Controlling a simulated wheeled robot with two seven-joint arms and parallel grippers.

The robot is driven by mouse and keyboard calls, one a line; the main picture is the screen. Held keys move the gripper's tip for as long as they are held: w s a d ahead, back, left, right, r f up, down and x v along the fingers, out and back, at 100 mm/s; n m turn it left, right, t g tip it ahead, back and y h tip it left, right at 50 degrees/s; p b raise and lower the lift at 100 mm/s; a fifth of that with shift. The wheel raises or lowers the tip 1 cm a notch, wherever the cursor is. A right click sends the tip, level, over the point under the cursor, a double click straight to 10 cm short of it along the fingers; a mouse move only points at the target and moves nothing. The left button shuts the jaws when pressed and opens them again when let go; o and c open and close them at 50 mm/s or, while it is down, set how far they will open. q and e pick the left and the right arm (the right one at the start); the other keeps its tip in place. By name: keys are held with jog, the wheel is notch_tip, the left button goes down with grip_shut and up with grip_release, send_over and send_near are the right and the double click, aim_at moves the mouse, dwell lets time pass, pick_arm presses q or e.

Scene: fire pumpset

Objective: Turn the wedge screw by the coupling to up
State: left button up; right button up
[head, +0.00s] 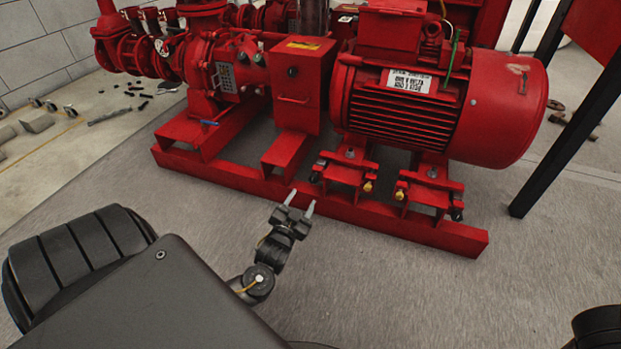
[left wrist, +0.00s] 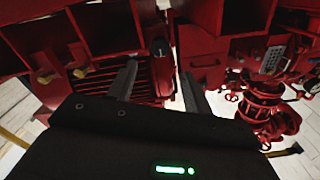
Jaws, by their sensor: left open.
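The red motor (head: 405,105) stands on two feet with small wedge screws at their sides. A wedge screw with a dark end (head: 315,177) sits at the left side of the foot by the red coupling box (head: 298,85). A dark elongated part, perhaps this screw, shows in the left wrist view (left wrist: 160,48). My left gripper (head: 302,199) is open and empty, in front of the base frame and below that foot. Its two fingers (left wrist: 158,70) are spread on either side of the dark part, apart from it as far as I can tell. My right gripper is not in view.
The red base frame (head: 235,178) runs along the front of the pumpset. Yellow-ended screws (head: 368,186) show between the feet. A dark post (head: 570,130) stands at the right. Loose parts (head: 108,117) lie at the far left. The grey floor in front is clear.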

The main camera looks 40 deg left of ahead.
aim_at(313, 180)
pick_arm(q)
jog(key=b+x, duration=0.2)
jog(key=x, duration=0.1)
jog(key=b+x, duration=0.2)
jog(key=x, duration=0.2)
jog(key=shift+w+f, duration=0.1)
jog(key=shift+f, duration=0.15)
jog(key=shift+w+a+r, duration=0.15)
jog(key=shift+w+a, duration=0.1)
jog(key=shift+w, duration=0.3)
